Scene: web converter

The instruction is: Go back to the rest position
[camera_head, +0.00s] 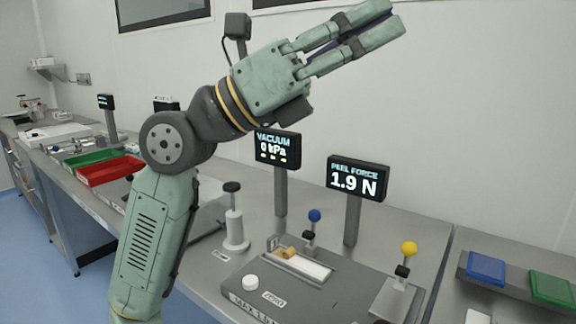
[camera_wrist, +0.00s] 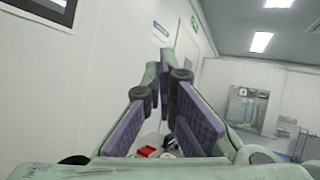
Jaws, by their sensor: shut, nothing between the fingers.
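My gripper (camera_head: 376,24) is raised well above the bench in the head view, pointing up and to the right in front of the white wall. Its two fingers lie close together with nothing between them. In the wrist view the purple-padded fingers (camera_wrist: 160,74) converge toward their tips, and no object is held. My arm rises from the lower left of the head view and hides part of the bench behind it.
The bench carries a vacuum display (camera_head: 277,147) reading 0 kPa and a peel force display (camera_head: 358,178) reading 1.9 N. Blue (camera_head: 314,215) and yellow (camera_head: 409,248) knobs stand below. Red (camera_head: 108,170) and green (camera_head: 92,158) trays lie left. Air around my gripper looks clear.

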